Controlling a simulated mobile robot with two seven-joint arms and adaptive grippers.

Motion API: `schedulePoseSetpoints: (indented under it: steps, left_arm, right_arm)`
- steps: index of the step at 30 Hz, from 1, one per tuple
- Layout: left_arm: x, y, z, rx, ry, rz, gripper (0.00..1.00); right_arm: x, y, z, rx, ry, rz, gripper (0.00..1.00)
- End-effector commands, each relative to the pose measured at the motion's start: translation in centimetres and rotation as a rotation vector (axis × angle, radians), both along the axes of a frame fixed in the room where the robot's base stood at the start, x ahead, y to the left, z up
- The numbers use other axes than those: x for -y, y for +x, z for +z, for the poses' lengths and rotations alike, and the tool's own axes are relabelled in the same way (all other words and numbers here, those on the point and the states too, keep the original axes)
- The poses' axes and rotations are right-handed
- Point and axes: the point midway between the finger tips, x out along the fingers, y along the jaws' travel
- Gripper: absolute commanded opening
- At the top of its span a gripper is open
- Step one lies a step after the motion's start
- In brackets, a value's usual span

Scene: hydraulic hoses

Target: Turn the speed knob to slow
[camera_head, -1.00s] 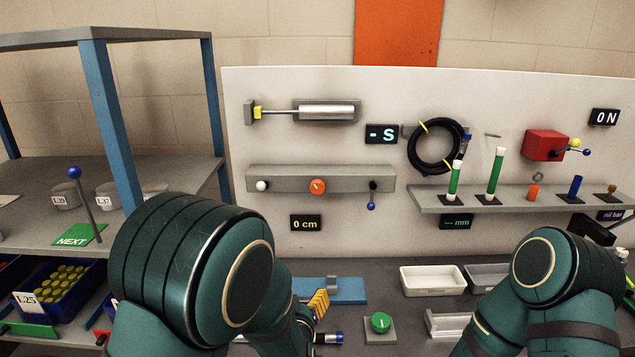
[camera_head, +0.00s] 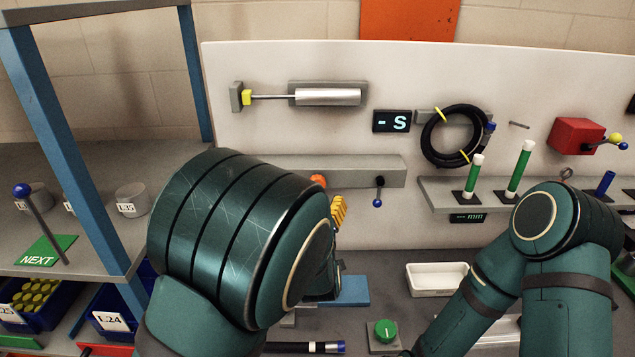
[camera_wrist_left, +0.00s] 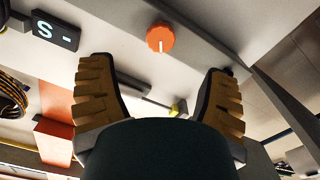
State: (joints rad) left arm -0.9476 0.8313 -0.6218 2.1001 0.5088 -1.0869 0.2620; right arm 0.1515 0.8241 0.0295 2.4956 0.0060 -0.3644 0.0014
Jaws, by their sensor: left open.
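The orange round knob (camera_head: 318,181) is on the grey bar (camera_head: 365,172) on the white panel. My left arm hides part of it in the head view. In the left wrist view the whole knob (camera_wrist_left: 160,38) shows, with a pale pointer line on its face. My left gripper (camera_wrist_left: 159,68) is open and empty, with its two ribbed yellow fingers apart on either side of the knob and not touching it. In the head view only a bit of its yellow finger (camera_head: 338,211) shows, just below and right of the knob. My right gripper is out of view.
A black lever with a blue tip (camera_head: 378,192) is on the same bar to the right. A display (camera_head: 392,121) reading "- S" and a cylinder (camera_head: 327,97) are above.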

Motion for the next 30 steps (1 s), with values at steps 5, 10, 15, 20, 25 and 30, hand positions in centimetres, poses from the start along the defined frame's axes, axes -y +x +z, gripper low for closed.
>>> schedulePoseSetpoints:
  steps: [5, 10, 15, 20, 25, 30]
  left_arm:
    - [-0.1, 3.7, 0.0, 0.0, 0.003, 0.002, 0.77]
    - [-0.1, 6.8, 0.0, 0.0, 0.003, 0.001, 0.77]
    - [-0.1, 8.8, 0.0, -0.001, 0.002, 0.001, 0.77]
    - [0.0, 9.7, 0.0, -0.001, 0.001, 0.001, 0.77]
    - [0.0, 9.9, 0.0, -0.002, 0.001, 0.0, 0.77]
    - [0.0, 9.8, 0.0, -0.002, 0.001, 0.0, 0.67]
  right_arm:
    - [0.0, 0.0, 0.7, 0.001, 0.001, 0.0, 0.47]
    - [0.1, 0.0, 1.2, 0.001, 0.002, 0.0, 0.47]
    - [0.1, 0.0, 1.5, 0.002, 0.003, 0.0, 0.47]
    - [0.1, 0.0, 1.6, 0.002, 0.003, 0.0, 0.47]
    - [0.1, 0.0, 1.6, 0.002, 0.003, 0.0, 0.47]
    - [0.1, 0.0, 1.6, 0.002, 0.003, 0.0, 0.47]
